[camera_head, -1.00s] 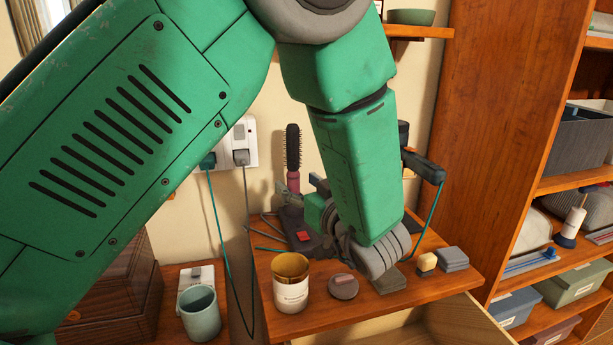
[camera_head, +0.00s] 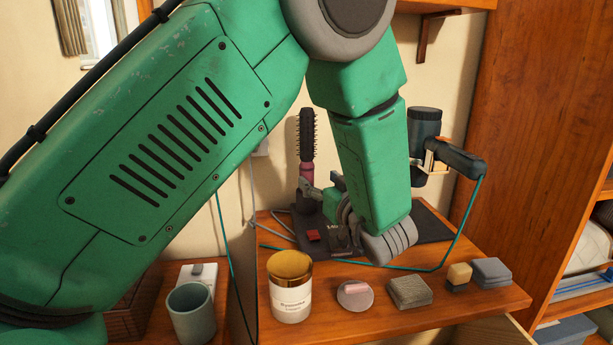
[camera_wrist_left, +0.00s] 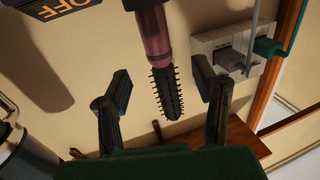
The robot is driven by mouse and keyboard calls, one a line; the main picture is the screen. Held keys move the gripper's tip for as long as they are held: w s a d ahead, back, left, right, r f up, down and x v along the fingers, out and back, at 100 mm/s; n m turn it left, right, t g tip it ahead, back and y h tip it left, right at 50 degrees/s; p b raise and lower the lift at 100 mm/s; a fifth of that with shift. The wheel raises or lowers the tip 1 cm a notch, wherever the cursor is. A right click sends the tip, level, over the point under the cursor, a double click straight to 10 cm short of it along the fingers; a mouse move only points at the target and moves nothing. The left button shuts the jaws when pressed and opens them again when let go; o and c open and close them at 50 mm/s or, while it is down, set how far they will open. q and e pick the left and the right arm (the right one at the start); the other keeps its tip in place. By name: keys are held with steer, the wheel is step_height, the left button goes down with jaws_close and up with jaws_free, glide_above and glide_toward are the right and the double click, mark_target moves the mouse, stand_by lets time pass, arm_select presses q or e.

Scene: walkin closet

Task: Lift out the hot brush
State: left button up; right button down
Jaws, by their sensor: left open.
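The hot brush (camera_head: 307,140) has black bristles and a mauve handle. It stands upright, bristles up, at the dark stand (camera_head: 312,238) with a red switch at the back of the wooden shelf. My left gripper (camera_head: 322,188) is just right of the brush handle in the head view, its tips partly hidden by my own arm. In the left wrist view, which is upside down, the brush (camera_wrist_left: 165,88) shows between the two spread fingers of my left gripper (camera_wrist_left: 162,78). The fingers are open and hold nothing. My right gripper is not in view.
A hair dryer (camera_head: 455,156) with a teal cord hangs at the right back. A gold-topped jar (camera_head: 291,290), a round disc (camera_head: 355,295) and small blocks (camera_head: 410,291) line the shelf front. A cup (camera_head: 190,312) stands lower left. A wall outlet (camera_wrist_left: 235,48) is near the brush.

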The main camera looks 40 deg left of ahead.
mark_target(311, 172)
arm_select(q)
steer(key=shift+w+a, duration=0.65)
steer(key=x, duration=0.6)
steer(key=shift+s+a+f+b, duration=0.2)
steer(key=shift+a+f+b, duration=0.1)
steer(key=shift+f, duration=0.05)
steer(key=shift+d+r, duration=0.15)
steer(key=shift+d, duration=0.15)
steer(key=shift+d+r, duration=0.1)
steer(key=shift+d, duration=0.1)
jaws_close()
